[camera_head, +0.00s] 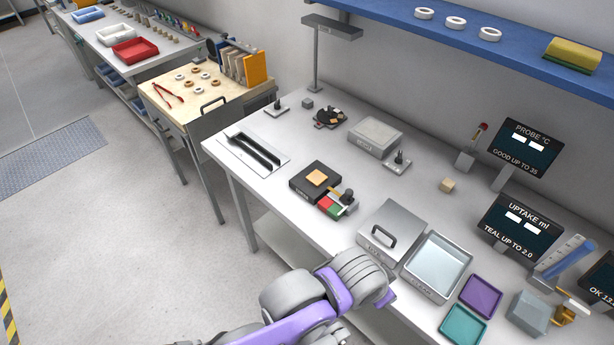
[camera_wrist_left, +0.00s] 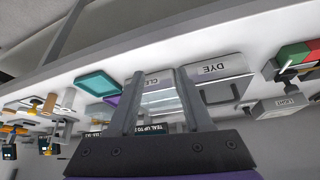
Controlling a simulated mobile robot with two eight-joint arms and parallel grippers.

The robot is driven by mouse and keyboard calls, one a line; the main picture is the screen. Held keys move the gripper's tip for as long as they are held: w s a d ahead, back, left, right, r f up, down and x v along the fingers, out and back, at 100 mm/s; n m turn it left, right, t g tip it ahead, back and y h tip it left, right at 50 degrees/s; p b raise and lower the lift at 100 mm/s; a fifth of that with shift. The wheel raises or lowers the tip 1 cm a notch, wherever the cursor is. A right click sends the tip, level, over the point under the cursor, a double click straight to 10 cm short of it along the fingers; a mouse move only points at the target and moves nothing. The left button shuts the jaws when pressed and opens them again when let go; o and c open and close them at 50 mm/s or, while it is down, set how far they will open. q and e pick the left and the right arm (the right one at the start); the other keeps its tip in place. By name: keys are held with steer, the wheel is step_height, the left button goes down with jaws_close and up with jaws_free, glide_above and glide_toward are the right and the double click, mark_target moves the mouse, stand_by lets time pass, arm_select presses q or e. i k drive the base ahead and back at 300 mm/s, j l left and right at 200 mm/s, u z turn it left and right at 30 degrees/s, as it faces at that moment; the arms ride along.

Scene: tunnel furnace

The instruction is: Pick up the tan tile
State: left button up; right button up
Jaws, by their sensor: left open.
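The tan tile (camera_head: 317,177) lies flat on top of a low black block (camera_head: 301,188) near the front of the long grey bench in the head view. My left arm comes in from the bottom of the head view and ends at the bench's front edge, right of and nearer than the tile. Its fingers cannot be made out there. In the left wrist view my left gripper (camera_wrist_left: 159,74) is open, with nothing seen between its fingers. The tile does not show in that view.
A metal lidded box (camera_head: 392,229), labelled DYE in the wrist view (camera_wrist_left: 212,70), and a clear tray (camera_head: 437,262) stand right of the tile. Red and green blocks (camera_head: 328,206) with a black knob (camera_head: 347,197) sit close beside the black block. A slotted plate (camera_head: 252,152) lies left.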

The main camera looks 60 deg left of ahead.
mark_target(317, 178)
steer(key=u, duration=2.05)
steer(key=i+j+u, duration=0.15)
steer(key=u, duration=0.2)
steer(key=i+j+u, duration=0.1)
steer(key=i+u, duration=0.25)
